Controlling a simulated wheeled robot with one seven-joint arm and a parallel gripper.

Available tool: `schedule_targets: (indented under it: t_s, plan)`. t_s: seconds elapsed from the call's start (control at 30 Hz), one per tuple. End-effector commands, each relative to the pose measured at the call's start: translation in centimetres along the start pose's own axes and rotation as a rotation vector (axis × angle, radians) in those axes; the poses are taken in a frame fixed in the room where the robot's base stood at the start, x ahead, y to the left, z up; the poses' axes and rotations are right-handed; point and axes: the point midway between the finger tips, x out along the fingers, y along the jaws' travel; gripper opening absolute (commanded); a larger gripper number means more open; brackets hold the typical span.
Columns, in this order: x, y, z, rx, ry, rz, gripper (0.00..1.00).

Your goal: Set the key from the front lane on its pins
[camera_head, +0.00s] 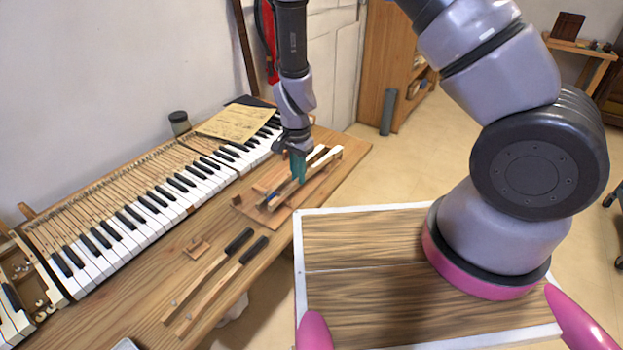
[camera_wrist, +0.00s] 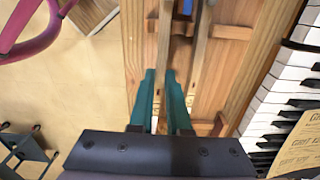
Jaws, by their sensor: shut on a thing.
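My gripper (camera_head: 297,166) has teal fingers and is down over a wooden rack (camera_head: 246,208) on the bench. In the wrist view my gripper (camera_wrist: 160,78) is shut on a long wooden key (camera_wrist: 164,38), the one nearer the bench's front edge. The key lies lengthwise between the fingers and is still over the rack; whether it touches the rack is unclear. A second wooden key (camera_wrist: 200,45) lies beside it, outside the fingers. Pale key ends (camera_head: 326,158) show beyond the gripper. The keyboard (camera_head: 150,215) stands behind along the wall; its pins are too small to make out.
Two black-topped keys (camera_head: 208,268) lie loose on the bench at the front left. A small wooden block (camera_head: 197,248) lies near them. A paper sheet (camera_head: 235,122) covers part of the keyboard's far end. A dark jar (camera_head: 179,122) stands behind the keyboard.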

Motion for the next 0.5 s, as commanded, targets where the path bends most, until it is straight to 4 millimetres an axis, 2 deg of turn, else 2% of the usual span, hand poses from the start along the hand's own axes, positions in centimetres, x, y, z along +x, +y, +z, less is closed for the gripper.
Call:
schedule_targets:
  t_s: [0.5]
  plan:
    - [-2.5,0.0,0.0,-0.002,0.001,-0.002,0.00]
